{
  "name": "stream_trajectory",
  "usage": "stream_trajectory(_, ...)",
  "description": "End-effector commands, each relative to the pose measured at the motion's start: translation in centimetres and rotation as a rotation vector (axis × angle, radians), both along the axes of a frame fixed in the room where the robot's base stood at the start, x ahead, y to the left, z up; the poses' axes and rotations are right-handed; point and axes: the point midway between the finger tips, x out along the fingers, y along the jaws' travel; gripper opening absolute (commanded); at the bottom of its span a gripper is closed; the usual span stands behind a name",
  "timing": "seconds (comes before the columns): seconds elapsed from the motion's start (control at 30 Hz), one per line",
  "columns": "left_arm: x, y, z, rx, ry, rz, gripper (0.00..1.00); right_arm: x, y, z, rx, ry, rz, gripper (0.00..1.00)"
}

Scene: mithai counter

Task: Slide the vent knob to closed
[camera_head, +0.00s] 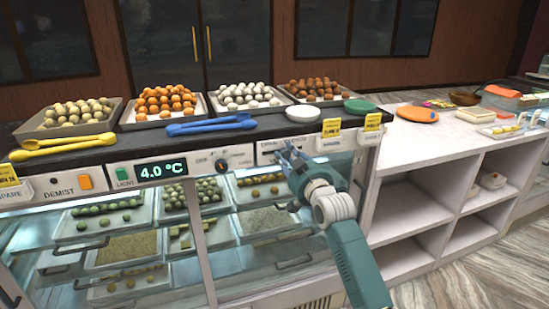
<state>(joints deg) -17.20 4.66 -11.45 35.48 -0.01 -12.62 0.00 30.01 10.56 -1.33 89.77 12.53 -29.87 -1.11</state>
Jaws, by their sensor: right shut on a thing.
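The vent slider panel (268,146) is on the front control strip of the sweets counter, right of the round dial. My right gripper (284,157) is at the right part of this panel, with its arm coming up from the bottom. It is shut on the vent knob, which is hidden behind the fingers. I cannot tell exactly where along its slot the knob stands. My left gripper is not in view.
The strip also holds a dial (222,165), a 4.0 °C display (162,169) and an orange demist switch (85,182). Trays of sweets, blue tongs (212,125) and a white plate (302,113) stand above. Open white shelves (416,200) are at the right.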

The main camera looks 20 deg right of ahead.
Motion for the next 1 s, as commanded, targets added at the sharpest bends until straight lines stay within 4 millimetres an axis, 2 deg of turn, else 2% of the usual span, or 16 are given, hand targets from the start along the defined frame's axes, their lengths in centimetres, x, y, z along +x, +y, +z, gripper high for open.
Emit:
stream_trajectory(0.03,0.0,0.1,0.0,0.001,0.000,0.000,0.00,0.0,-1.5,0.6,-0.008,-0.010,-0.007,0.00)
stream_trajectory(0.2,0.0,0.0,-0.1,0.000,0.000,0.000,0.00,0.1,-3.8,0.7,-0.005,-0.013,-0.006,0.00)
stream_trajectory(0.53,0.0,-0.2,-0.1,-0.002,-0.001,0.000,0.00,0.1,-4.2,1.0,-0.001,-0.019,-0.007,0.00)
stream_trajectory(0.57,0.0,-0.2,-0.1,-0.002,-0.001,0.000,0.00,0.1,-4.2,1.0,-0.001,-0.019,-0.007,0.27)
stream_trajectory(0.63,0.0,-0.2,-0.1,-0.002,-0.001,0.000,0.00,0.1,-4.2,1.1,-0.001,-0.019,-0.007,0.41)
stream_trajectory(0.67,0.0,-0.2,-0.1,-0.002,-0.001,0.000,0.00,0.1,-4.2,1.0,-0.001,-0.018,-0.007,0.44)
stream_trajectory(1.0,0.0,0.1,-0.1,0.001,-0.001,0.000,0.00,-0.2,-4.0,0.4,0.000,-0.009,-0.003,0.44)
